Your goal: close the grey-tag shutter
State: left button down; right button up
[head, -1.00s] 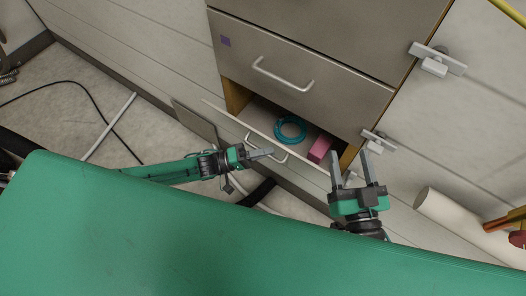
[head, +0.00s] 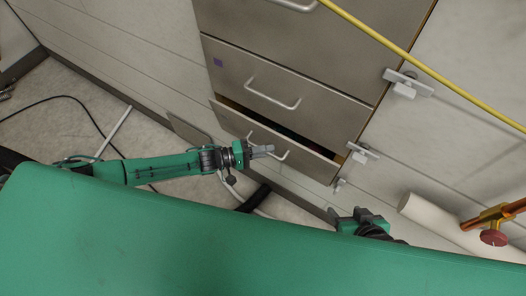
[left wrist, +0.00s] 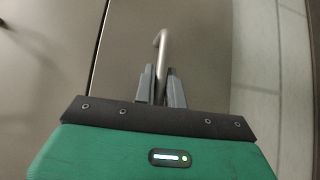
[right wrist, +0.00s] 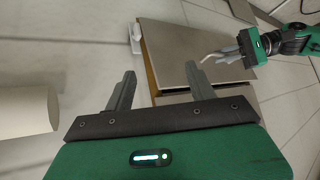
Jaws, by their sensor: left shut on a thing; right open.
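The lowest drawer front (head: 300,158) stands slightly out from the grey cabinet, with a narrow dark gap along its top. Its bar handle (head: 283,155) is between the fingers of my left gripper (head: 262,150), which is shut on it. The left wrist view also shows the handle (left wrist: 162,48) between the fingers. My right gripper (right wrist: 161,88) is open and empty, facing the cabinet; in the head view it is low and partly hidden. The drawer above carries a small purple tag (head: 218,62). I cannot make out a grey tag.
White latch-like fittings (head: 408,84) sit on the panel right of the drawers. A white cylinder (head: 430,215) and a red knob (head: 494,238) are at the lower right. A yellow cable (head: 420,62) crosses the upper right. A black cable lies on the floor at left.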

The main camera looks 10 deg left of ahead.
pick_arm(q)
jog(key=shift+w+d+r+p, duration=0.2)
jog(key=shift+w+p, duration=0.1)
jog(key=shift+w, duration=0.1)
jog(key=shift+w+d+r+p, duration=0.1)
jog(key=shift+w+r+p, duration=0.15)
jog(key=shift+w, duration=0.3)
pick_arm(e)
jog(key=s+d+g, duration=0.1)
jog(key=s+d+r+g+h, duration=0.1)
jog(key=d, duration=0.1)
jog(key=shift+s, duration=0.1)
jog(key=shift+d, duration=0.1)
pick_arm(q)
jog(key=c, duration=1.5)
grip_release()
jog(key=shift+w+d, duration=0.1)
pick_arm(e)
jog(key=shift+f, duration=0.1)
pick_arm(q)
jog(key=p+v, duration=0.1)
jog(key=v, duration=1.2)
jog(key=shift+a+r, duration=0.1)
jog(key=shift+a, duration=0.25)
pick_arm(e)
jog(key=shift+s+d+r+m+g+h, duration=0.35)
jog(key=shift+s+d+g+h, duration=0.2)
jog(key=shift+s+d, duration=0.2)
jog(key=shift+w, duration=0.15)
